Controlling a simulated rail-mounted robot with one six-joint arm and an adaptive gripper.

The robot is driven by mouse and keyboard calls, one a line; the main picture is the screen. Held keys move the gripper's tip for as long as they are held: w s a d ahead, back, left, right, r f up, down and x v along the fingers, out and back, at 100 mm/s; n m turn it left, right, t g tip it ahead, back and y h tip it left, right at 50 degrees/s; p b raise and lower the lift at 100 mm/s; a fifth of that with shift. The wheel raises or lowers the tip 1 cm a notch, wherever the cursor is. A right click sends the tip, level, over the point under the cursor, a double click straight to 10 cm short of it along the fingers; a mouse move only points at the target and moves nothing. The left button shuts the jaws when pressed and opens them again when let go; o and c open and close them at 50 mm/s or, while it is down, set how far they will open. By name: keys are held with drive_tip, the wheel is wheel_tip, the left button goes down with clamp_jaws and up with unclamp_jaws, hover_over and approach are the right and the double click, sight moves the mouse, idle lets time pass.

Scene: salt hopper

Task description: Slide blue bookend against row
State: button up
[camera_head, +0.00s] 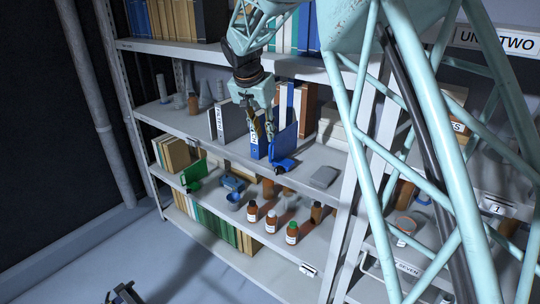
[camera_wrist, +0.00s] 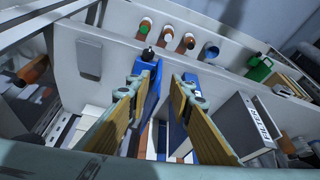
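The blue bookend (camera_head: 284,146) stands upright on the middle shelf, with a dark knob at its front foot. In the wrist view, the blue bookend (camera_wrist: 152,76) is beside the left finger and partly hidden by it. My gripper (camera_head: 262,128) reaches down from above at the bookend's left side. In the wrist view my gripper (camera_wrist: 163,84) has its yellow-padded fingers apart, with a gap between them. A blue binder (camera_head: 254,146) with a labelled spine stands just left of the bookend. Whether either finger touches the bookend or binder is unclear.
A grey binder (camera_head: 228,122) stands further left. White, blue and brown books (camera_head: 303,105) stand behind the bookend. A flat grey box (camera_head: 323,177) lies to the right, with bare shelf between.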

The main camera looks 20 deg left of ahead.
sight(270, 159)
drive_tip(key=x, duration=1.3)
drive_tip(key=shift+c, duration=0.2)
drive_tip(key=c, duration=0.6)
